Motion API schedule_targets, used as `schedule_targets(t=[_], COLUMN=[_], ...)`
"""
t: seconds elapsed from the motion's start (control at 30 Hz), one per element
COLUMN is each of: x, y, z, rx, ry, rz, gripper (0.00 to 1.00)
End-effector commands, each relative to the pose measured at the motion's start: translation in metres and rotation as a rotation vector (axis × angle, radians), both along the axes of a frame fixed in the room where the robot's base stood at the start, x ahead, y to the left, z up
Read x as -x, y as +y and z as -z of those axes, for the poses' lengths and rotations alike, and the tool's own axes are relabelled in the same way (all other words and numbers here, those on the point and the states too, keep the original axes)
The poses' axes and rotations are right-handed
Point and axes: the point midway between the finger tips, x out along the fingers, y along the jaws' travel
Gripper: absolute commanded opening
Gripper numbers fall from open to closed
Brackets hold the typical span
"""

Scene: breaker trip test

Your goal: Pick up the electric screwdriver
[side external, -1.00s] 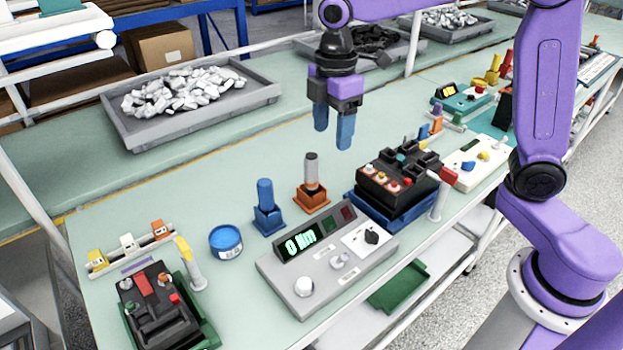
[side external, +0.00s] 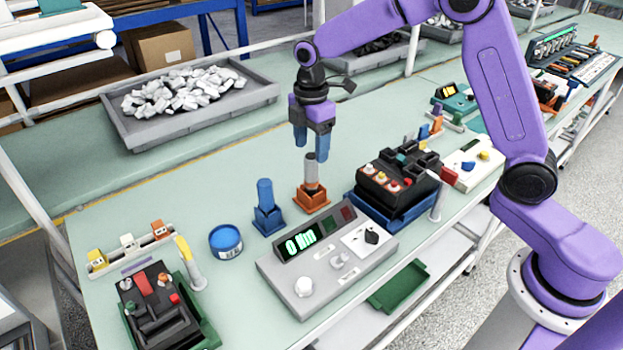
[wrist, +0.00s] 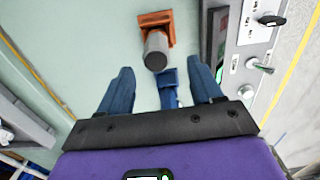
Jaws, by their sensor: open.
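A grey-topped tool with an orange lower part (side external: 311,170) stands upright in an orange holder (side external: 312,198). A blue tool (side external: 264,191) stands upright in a blue holder (side external: 268,220) to its left. I cannot tell for certain which of them is the electric screwdriver. My gripper (side external: 311,148) is open and empty, pointing down, with its blue fingers close above the grey tool's top. In the wrist view, the grey tool (wrist: 156,50) shows just ahead of the space between the fingers (wrist: 161,68), and the blue tool (wrist: 168,82) shows between them, partly hidden by my gripper.
A grey test panel (side external: 322,262) with a lit display stands in front of the holders. A black breaker in a blue tray (side external: 366,210) is at right. A blue round tin (side external: 226,240) is at left. A grey bin of white parts (side external: 258,92) lies behind.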

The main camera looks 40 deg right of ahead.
Motion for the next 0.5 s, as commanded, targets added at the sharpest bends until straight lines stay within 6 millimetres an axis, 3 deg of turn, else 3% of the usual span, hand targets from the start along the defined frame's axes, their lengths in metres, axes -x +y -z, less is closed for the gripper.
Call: schedule_targets(t=[0.1,0.37,0.5], x=[0.001,0.0,-0.002], y=[-0.001,-0.001,-0.003], z=[0.019,0.036,0.053], rx=[0.001,0.0,0.002], ry=[0.004,0.001,0.004], rz=[0.001,0.001,0.001], gripper=[0.65,0.65,0.65])
